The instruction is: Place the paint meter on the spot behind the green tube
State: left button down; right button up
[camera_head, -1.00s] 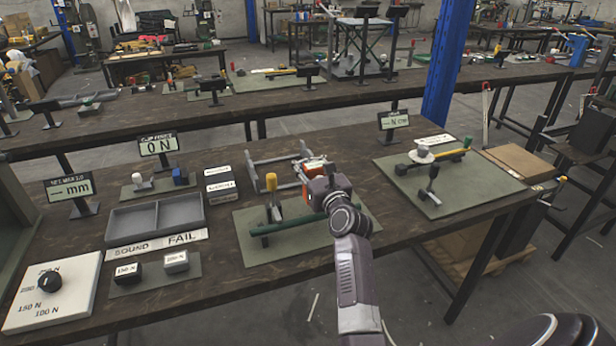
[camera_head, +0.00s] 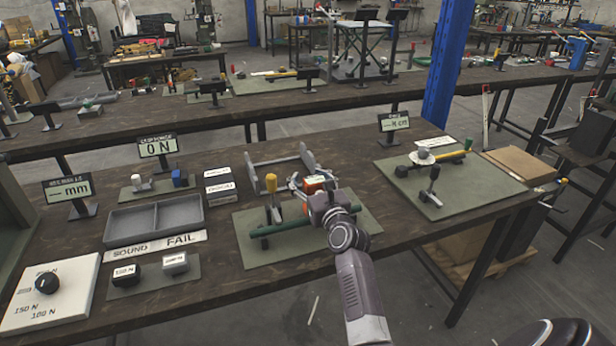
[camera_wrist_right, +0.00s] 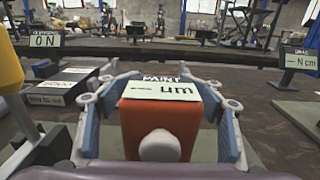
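The paint meter (camera_head: 315,184) is a small orange box with a white label on top. It stands behind the green tube (camera_head: 292,227), near the back of a grey-green mat; its base is hidden by my gripper. In the right wrist view the paint meter (camera_wrist_right: 160,125) is upright, with its label and a pale round knob towards me. My right gripper (camera_head: 315,183) has its fingers spread on both sides of the meter. The wrist view shows a gap beside the meter at the right finger; the left finger is close to it. My left gripper is out of view.
A grey bracket frame (camera_head: 283,165) is behind the meter. A two-part grey tray (camera_head: 155,218) is at left.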

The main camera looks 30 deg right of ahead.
jog(key=shift+r, duration=0.15)
jog(key=shift+s+a, duration=0.15)
jog(key=shift+s, duration=0.25)
jog(key=v, duration=1.1)
jog(key=shift+s, duration=0.1)
